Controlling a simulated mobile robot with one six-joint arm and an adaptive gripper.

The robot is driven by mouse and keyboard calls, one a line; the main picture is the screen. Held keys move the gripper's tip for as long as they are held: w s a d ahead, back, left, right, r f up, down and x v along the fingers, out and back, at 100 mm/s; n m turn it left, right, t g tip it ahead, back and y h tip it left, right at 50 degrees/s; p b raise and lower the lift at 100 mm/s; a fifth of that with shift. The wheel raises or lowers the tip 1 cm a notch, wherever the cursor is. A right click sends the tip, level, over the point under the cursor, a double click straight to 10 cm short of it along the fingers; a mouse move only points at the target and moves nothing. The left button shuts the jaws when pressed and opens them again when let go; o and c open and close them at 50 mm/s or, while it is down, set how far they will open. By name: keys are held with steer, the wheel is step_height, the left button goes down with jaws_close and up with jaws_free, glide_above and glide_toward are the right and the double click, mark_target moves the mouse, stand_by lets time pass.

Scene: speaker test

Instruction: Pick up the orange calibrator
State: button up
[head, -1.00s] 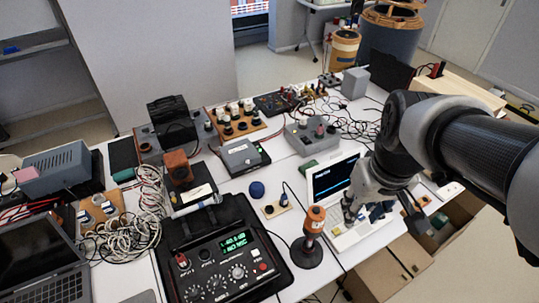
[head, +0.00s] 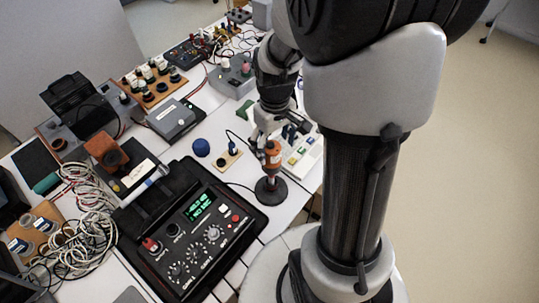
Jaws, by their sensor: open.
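The orange calibrator (head: 271,156) stands upright on the white table, an orange cylinder on a round black base (head: 270,190). My gripper (head: 276,134) points down close to the calibrator's top in the head view. The fingertips overlap the area just behind and above the orange part. I cannot tell whether they touch it. The gripper is open and appears to hold nothing.
A black case with a dial panel (head: 207,240) lies left of the calibrator. A blue ball (head: 201,147) and a small wooden block with a knob (head: 226,160) are nearby. Cables and instruments crowd the left.

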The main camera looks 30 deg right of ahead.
mark_target(272, 159)
steer(key=f+b, duration=0.1)
steer(key=f, duration=0.1)
steer(key=f+b, duration=0.1)
steer(key=f, duration=0.1)
steer(key=f+b, duration=0.1)
steer(key=f, duration=0.2)
steer(key=shift+a, duration=0.3)
steer(key=shift+c, duration=0.2)
steer(key=c, duration=1.4)
steer(key=shift+c, duration=0.2)
steer(key=shift+r, duration=0.15)
step_height(272, 159, up, 20)
steer(key=p, duration=0.7)
